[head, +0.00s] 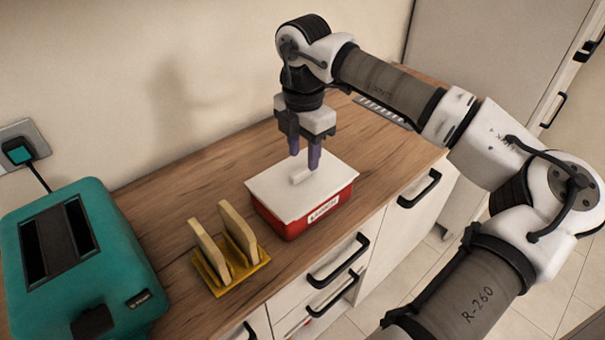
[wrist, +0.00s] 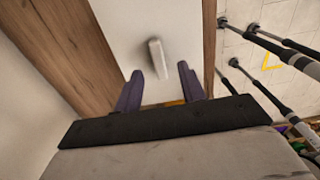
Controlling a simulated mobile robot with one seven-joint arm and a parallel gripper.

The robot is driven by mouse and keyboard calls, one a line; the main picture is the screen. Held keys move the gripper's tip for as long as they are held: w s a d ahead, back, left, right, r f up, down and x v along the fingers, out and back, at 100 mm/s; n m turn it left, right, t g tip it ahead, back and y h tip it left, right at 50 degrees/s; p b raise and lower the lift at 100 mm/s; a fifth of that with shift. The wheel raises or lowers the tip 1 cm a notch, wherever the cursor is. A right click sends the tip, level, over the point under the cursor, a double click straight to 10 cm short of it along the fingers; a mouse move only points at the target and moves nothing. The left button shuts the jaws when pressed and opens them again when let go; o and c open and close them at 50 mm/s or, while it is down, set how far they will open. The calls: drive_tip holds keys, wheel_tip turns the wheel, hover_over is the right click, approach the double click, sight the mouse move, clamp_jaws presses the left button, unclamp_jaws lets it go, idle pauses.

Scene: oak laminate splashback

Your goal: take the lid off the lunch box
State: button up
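The lunch box (head: 291,225) is red with a label on its front and stands on the wooden counter. Its white lid (head: 271,189) lies on top and has a raised white handle (head: 301,176) in the middle. The lid (wrist: 125,30) and handle (wrist: 158,58) also show in the wrist view. My gripper (head: 305,162) points down over the lid, its two purple fingers apart and nothing between them. In the wrist view the handle lies ahead of the open fingers (wrist: 158,85), roughly centred between them. Whether the fingertips touch the lid I cannot tell.
A teal toaster (head: 112,235) stands at the left, plugged into a wall socket (head: 22,148). A yellow rack (head: 252,269) with bread slices (head: 239,229) stands between toaster and lunch box. The wall is close behind. Drawers with black handles (head: 338,262) lie below the counter's front edge.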

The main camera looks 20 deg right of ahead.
sight(303, 169)
drive_tip(key=shift+f+p, duration=0.4)
drive_tip(key=shift+f, duration=1.45)
drive_tip(key=shift+w, duration=0.1)
clamp_jaws()
